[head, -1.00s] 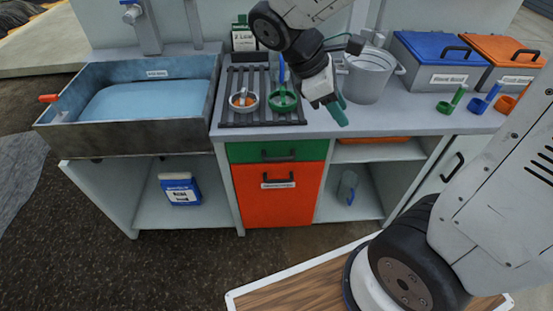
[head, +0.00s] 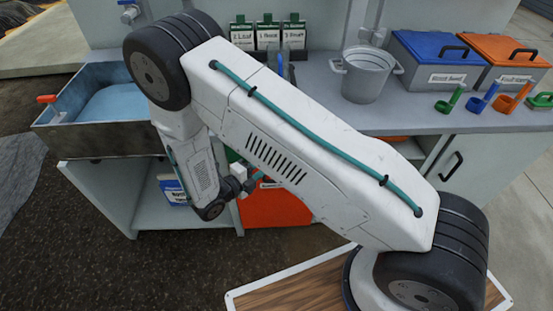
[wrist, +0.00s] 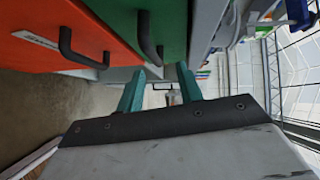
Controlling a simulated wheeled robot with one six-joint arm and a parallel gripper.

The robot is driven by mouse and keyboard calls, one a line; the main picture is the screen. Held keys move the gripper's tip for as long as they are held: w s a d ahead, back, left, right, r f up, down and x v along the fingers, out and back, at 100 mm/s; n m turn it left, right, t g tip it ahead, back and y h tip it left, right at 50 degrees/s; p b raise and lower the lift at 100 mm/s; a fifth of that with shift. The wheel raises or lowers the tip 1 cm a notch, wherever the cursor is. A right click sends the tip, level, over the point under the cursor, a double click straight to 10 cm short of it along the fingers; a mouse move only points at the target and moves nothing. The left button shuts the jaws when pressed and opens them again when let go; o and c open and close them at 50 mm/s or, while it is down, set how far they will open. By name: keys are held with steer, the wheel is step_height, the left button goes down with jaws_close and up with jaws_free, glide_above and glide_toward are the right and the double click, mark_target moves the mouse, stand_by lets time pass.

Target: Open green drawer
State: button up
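The green drawer (wrist: 172,22) fills the top centre of the wrist view, with its dark bar handle (wrist: 147,38) in front of the panel. In the head view my arm hides most of the drawer; only a sliver of green (head: 232,156) shows. My gripper (wrist: 161,86) has two teal fingers apart with a gap between them and nothing visible held. The handle is just beyond the fingertips in the picture; I see no contact. In the head view the gripper (head: 260,182) is low in front of the cabinet, partly hidden by my arm.
Below the green drawer is an orange door (wrist: 90,25) with its own dark handle (wrist: 68,45). A sink (head: 100,105) is at left. The counter carries a grey pot (head: 368,75), a blue-lidded box (head: 432,50) and an orange-lidded box (head: 500,50).

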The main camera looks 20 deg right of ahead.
steer(key=shift+n, duration=0.4)
steer(key=x, duration=0.5)
steer(key=f+x, duration=0.1)
steer(key=x, duration=0.1)
steer(key=shift+w+d+f, duration=0.1)
steer(key=shift+w+d, duration=0.05)
steer(key=shift+w, duration=0.05)
steer(key=shift+c, duration=0.4)
jaws_close()
